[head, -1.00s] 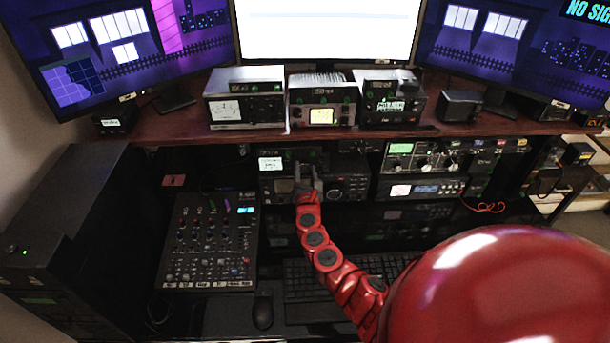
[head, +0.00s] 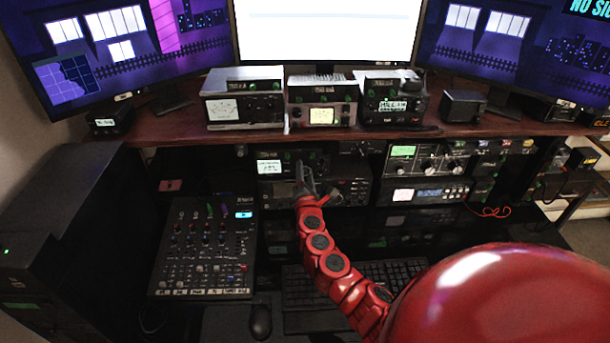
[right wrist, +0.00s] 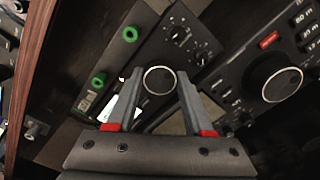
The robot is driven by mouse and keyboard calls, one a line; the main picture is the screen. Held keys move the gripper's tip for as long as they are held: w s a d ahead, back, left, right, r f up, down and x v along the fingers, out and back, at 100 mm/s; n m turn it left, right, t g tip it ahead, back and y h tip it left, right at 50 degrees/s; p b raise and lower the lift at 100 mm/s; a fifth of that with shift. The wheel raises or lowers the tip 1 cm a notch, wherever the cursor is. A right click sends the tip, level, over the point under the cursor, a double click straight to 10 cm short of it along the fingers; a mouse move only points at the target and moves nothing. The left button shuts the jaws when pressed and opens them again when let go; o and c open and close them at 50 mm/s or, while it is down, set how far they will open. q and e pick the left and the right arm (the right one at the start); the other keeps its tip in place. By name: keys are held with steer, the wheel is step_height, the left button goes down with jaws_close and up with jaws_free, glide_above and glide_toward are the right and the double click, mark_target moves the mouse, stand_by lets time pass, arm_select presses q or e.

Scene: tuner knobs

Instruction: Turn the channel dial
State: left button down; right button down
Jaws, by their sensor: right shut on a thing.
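My right gripper (head: 305,172) reaches up to the front of a radio unit (head: 345,188) on the shelf below the desk top. In the right wrist view, my right gripper (right wrist: 158,76) has its two grey fingers on either side of a round dark dial (right wrist: 159,80) with a light rim, and is shut on it. I take this to be the channel dial; no label on it can be read. In the head view the dial is hidden by the fingers. My left gripper is not in view.
In the right wrist view, a larger round knob (right wrist: 282,85) sits to the right, and green knobs (right wrist: 130,34) sit up left. A mixer (head: 205,245), a keyboard (head: 350,280) and a mouse (head: 260,320) lie below. Several radios stand on the upper shelf (head: 190,128).

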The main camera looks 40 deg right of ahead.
stand_by(0.3)
steer(key=c, duration=0.6)
jaws_free()
steer(key=b+v, duration=0.2)
steer(key=v, duration=1.5)
steer(key=shift+s+a+f, duration=0.1)
steer(key=shift+s+a, duration=0.05)
